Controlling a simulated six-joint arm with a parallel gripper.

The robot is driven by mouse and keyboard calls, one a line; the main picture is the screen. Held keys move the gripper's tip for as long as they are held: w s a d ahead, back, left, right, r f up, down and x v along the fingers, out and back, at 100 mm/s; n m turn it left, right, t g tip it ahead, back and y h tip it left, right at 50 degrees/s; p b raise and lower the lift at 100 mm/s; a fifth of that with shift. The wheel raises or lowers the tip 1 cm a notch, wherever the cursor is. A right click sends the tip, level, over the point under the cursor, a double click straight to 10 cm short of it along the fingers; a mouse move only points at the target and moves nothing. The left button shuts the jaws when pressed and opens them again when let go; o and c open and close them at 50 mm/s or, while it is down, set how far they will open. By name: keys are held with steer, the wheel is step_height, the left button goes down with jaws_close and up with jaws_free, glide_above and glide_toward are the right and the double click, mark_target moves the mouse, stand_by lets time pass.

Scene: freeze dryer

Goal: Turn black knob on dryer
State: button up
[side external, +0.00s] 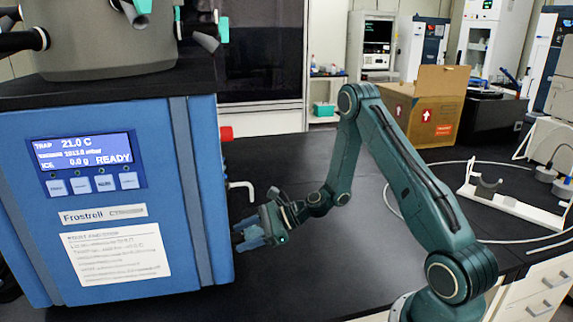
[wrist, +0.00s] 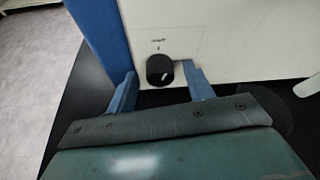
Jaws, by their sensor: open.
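The blue freeze dryer (side external: 120,215) stands at the left in the side external view, its display reading READY. Its black knob (wrist: 160,68) shows in the wrist view on the white side panel, round with a white mark. The knob is hidden in the side external view. My gripper (side external: 250,232) is low beside the dryer's right side. In the wrist view my gripper (wrist: 163,86) is open, with one blue finger left of the knob and one to its right. The knob appears between the fingertips; I cannot tell whether they touch it.
A white bent pipe (side external: 242,188) and a red fitting (side external: 226,133) stick out of the dryer's side above my gripper. A cardboard box (side external: 425,108) and a white stand (side external: 510,205) are on the black bench at the right. The bench in front is clear.

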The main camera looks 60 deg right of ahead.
steer(key=c, duration=1)
steer(key=shift+o, duration=0.2)
steer(key=shift+s+a+n+t+h, duration=0.1)
steer(key=shift+n+t+h, duration=0.65)
steer(key=shift+n, duration=0.85)
steer(key=o, duration=1)
steer(key=shift+c, duration=0.2)
